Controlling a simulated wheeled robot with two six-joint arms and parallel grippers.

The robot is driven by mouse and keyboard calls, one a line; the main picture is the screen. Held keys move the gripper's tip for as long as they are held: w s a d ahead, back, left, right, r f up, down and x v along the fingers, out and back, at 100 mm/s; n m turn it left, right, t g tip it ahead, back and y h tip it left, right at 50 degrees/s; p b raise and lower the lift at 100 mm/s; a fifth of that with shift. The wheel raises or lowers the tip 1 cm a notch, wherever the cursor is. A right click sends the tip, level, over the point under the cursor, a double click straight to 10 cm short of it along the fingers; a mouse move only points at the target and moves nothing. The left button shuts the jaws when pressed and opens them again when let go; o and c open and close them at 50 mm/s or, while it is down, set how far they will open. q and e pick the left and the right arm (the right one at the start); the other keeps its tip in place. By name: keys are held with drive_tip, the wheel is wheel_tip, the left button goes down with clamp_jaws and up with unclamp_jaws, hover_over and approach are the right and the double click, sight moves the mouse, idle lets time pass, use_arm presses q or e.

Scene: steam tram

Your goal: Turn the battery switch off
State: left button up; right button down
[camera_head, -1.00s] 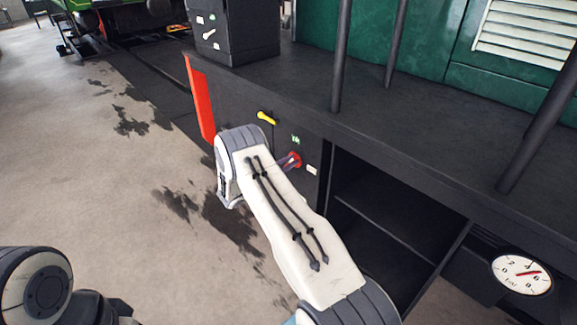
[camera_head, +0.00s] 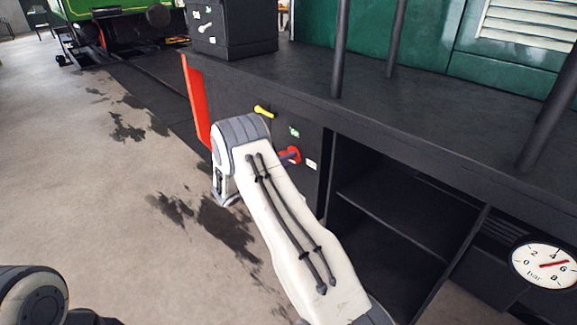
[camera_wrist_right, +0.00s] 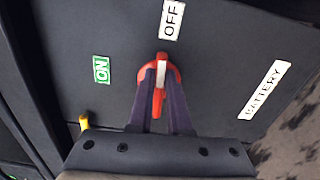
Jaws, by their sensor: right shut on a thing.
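The red battery switch (camera_wrist_right: 158,102) is on the dark panel, with a white stripe on its handle. It also shows in the head view (camera_head: 294,154), partly covered by my right gripper. My right gripper (camera_wrist_right: 161,75) is shut on the handle, one dark finger on each side. In the wrist view the striped end points up toward the white OFF label (camera_wrist_right: 172,18). The green ON label (camera_wrist_right: 101,69) is to the left and the BATTERY label (camera_wrist_right: 263,88) to the right. My left gripper is not visible; only part of that arm shows at lower left.
A yellow lever (camera_head: 263,112) sticks out of the panel above and left of the switch. Open shelves (camera_head: 395,215) lie to its right, under a dark ledge (camera_head: 300,85) with upright posts. A pressure gauge (camera_head: 545,264) is at lower right. The floor at left is clear.

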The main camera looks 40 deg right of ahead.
drive_tip(key=shift+a+f+m+b, duration=0.1)
drive_tip(key=shift+f+m+b, duration=0.05)
drive_tip(key=shift+m+b, duration=0.3)
idle(0.3)
drive_tip(key=c, duration=0.9)
unclamp_jaws()
drive_tip(key=shift+o, duration=0.2)
drive_tip(key=a+p, duration=0.1)
drive_tip(key=a, duration=0.9)
drive_tip(key=shift+s+a, duration=0.2)
drive_tip(key=shift+s, duration=0.25)
